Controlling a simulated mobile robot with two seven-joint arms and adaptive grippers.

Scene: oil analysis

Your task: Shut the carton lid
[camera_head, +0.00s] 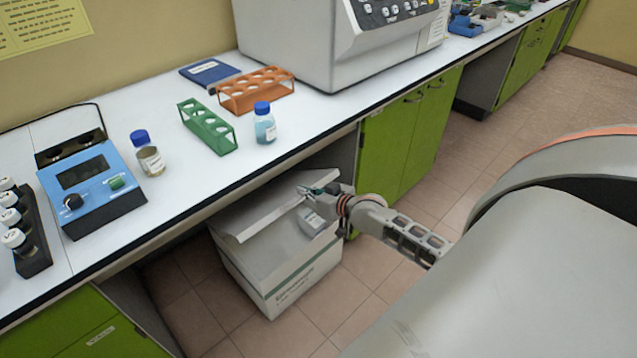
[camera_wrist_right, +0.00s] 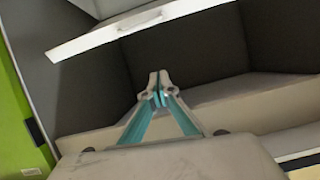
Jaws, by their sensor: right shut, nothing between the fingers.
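The white carton (camera_head: 297,283) stands on the floor in the opening under the bench. Its pale lid (camera_head: 262,207) is raised at a tilt over the carton, with its lower edge toward the left; a gap shows between lid and box. My right gripper (camera_head: 308,193) is at the carton's right back side, close to the lid's right edge; contact cannot be told. In the right wrist view its teal fingers (camera_wrist_right: 159,92) are together and empty, with a white panel edge (camera_wrist_right: 140,29) above and beyond them. My left gripper is out of view.
The white bench top (camera_head: 180,195) overhangs the carton. It holds a green rack (camera_head: 208,127), an orange rack (camera_head: 256,90), two blue-capped bottles and a blue instrument (camera_head: 92,185). Green cabinets (camera_head: 408,130) stand right of the carton. The tiled floor (camera_head: 365,300) in front is clear.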

